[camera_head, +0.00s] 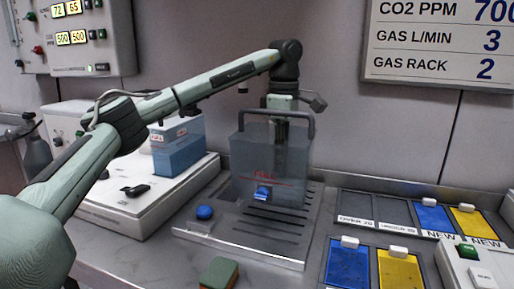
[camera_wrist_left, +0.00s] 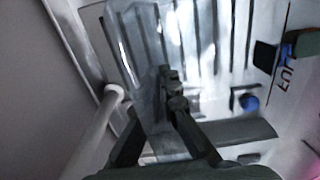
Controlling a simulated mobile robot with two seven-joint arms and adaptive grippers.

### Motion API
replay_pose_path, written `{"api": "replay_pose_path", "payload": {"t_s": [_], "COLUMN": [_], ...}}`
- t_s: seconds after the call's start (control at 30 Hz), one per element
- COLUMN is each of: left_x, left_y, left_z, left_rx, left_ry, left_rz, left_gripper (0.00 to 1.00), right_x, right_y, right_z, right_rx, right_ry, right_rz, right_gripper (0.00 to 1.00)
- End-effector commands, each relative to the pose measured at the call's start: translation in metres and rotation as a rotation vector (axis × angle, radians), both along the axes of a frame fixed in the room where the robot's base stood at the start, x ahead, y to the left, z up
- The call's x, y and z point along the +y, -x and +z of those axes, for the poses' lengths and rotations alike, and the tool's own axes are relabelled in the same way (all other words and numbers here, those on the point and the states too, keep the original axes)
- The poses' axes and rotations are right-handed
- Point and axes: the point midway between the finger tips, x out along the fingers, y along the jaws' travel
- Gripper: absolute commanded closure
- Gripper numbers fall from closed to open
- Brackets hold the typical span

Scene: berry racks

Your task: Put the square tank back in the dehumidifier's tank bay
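A square see-through tank (camera_head: 257,182) with a dark handle (camera_head: 244,121), a red line and a blue part low on its front stands upright on a slotted metal tray (camera_head: 240,245). My left gripper (camera_head: 281,137) points down at the tank, below handle height. In the left wrist view its fingers (camera_wrist_left: 155,115) lie either side of a pale see-through strip; blur hides whether they press on it. I cannot tell which machine is the dehumidifier, and no empty bay is clear. My right gripper is not in view.
A white machine (camera_head: 135,205) with a blue, labelled container (camera_head: 178,150) stands left of the tray. A blue knob (camera_head: 204,212) sits on the tray's left part. A green block (camera_head: 219,272) lies in front. Racks with blue and yellow pads (camera_head: 400,270) fill the right.

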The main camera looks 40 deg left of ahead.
Motion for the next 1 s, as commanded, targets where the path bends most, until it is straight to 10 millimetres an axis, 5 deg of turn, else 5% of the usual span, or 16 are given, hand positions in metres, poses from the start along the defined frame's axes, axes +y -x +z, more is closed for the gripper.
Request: {"api": "replay_pose_path", "payload": {"t_s": [0.1,0.33,0.8,1.0], "left_x": [-0.019,-0.015,-0.015,-0.015], "left_y": [-0.011,-0.009,-0.009,-0.009], "left_z": [-0.013,-0.042,-0.050,-0.049], "left_rx": [0.002,0.000,0.000,-0.001], "left_ry": [0.000,0.000,0.001,0.000], "left_rz": [-0.001,0.001,0.001,0.001], "left_gripper": [1.00,1.00,1.00,0.76], "right_x": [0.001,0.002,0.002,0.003], "right_y": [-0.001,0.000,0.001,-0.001], "right_z": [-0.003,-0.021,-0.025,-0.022], "right_rx": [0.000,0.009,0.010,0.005], "right_ry": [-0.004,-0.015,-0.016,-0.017], "right_rz": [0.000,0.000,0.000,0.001], "right_gripper": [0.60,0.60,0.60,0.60]}}
